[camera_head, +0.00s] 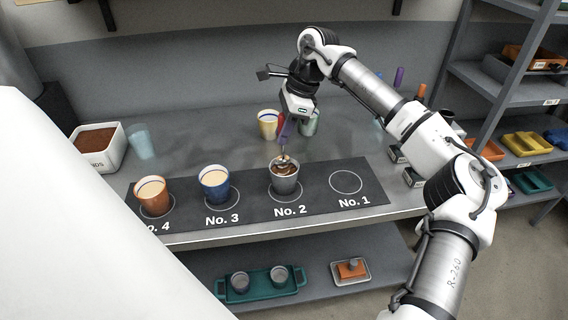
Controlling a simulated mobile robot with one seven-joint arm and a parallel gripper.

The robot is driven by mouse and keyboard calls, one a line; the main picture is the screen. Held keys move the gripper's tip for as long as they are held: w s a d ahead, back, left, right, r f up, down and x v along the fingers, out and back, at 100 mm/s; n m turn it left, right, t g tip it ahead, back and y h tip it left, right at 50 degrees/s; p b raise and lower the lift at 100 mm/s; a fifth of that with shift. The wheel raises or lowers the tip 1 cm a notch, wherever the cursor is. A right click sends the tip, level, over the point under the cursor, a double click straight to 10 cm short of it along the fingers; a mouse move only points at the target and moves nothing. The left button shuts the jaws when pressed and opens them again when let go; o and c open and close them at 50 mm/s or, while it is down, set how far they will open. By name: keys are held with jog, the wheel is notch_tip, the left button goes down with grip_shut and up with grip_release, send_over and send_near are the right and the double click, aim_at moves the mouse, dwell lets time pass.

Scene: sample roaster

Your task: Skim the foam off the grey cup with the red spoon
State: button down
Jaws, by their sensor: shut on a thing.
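The grey cup (285,182) stands upright on the No. 2 circle of the dark mat. Its top shows dark brown liquid with pale foam patches. My gripper (286,128) is above the cup, pointing down, shut on a spoon. The spoon's bowl (283,162) is at the cup's mouth, over or in the liquid; which of the two I cannot tell. A little red shows at the fingers, beside purple; most of the handle is hidden or too small to make out.
On the mat (330,203), a blue cup (214,187) stands on No. 3 and an orange cup (153,199) on No. 4; No. 1 is empty. Behind are a cream cup (268,125), a pale green cup (309,124), a clear glass (142,142) and a white bin (98,158).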

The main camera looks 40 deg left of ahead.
jog(key=shift+s+d, duration=0.25)
jog(key=shift+d, duration=0.15)
jog(key=shift+r+p, duration=1.25)
jog(key=shift+r, duration=0.75)
notch_tip(320, 180, up, 4)
jog(key=p, duration=0.3)
jog(key=shift+s, duration=0.1)
